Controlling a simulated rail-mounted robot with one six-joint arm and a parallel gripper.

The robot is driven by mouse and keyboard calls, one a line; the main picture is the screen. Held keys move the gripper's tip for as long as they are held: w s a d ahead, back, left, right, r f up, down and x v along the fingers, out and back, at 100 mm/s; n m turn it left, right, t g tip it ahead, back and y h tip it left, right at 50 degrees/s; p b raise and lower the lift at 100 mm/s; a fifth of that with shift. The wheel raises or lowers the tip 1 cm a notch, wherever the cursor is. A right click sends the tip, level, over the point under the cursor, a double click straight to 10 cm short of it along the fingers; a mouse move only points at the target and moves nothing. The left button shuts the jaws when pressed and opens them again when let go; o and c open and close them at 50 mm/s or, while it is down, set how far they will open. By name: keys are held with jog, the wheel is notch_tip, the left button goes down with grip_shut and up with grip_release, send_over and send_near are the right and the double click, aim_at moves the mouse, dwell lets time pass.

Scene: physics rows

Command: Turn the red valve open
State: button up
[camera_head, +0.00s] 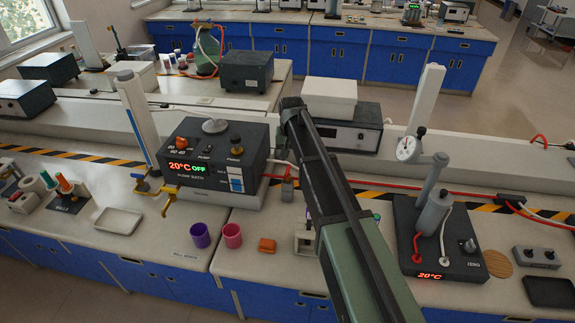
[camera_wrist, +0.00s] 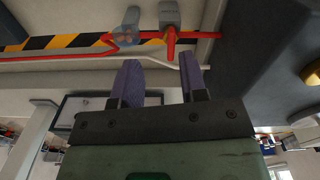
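No valve is clearly readable as the red valve. In the wrist view, red parts (camera_wrist: 171,45) show at a grey block (camera_wrist: 168,13) on a red line, past my fingertips; I cannot tell whether they are a handle or tubing. A grey fitting (camera_wrist: 130,20) is beside it. In the head view, a small grey fitting (camera_head: 287,188) sits on the red line just left of my arm, which hides the area behind it. My gripper (camera_wrist: 158,60) has its two purple fingers apart with nothing between them. In the head view its end (camera_head: 291,104) is raised near the back ledge.
The dark pump bath (camera_head: 215,157) stands left of my arm, with yellow taps (camera_head: 167,192) at its side. A dark hotplate unit (camera_head: 440,245) with a grey cylinder stands right.

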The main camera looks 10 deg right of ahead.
jog(key=m, duration=0.1)
send_over(288, 169)
jog(key=shift+m, duration=0.5)
notch_tip(288, 169, down, 11)
jog(key=b, duration=1.1)
jog(key=shift+r, duration=0.15)
grip_shut()
